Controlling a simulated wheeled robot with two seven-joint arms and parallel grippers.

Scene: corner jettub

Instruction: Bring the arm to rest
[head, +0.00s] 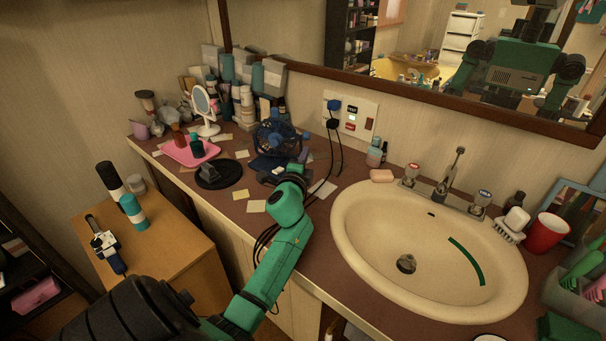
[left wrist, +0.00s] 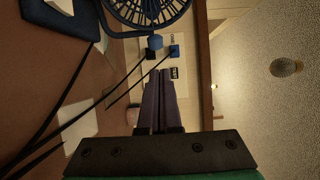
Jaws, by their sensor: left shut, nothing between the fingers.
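My left arm reaches from the bottom left over the counter in the head view. Its left gripper (head: 272,176) is a dark shape just in front of the blue fan (head: 278,138), and partly hidden by the wrist. In the left wrist view, the left gripper's fingers (left wrist: 160,75) are pressed together with nothing between them. The fan also shows at the top of that view (left wrist: 150,10). My right gripper is not in view.
Plugs and black cords hang from the wall outlet (head: 350,116) close to my gripper. A sink (head: 345,225) with a faucet (head: 450,175) lies right. A pink tray (head: 180,158), a mirror (head: 202,102) and bottles crowd the counter's left. A wooden cabinet (head: 165,250) stands lower left.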

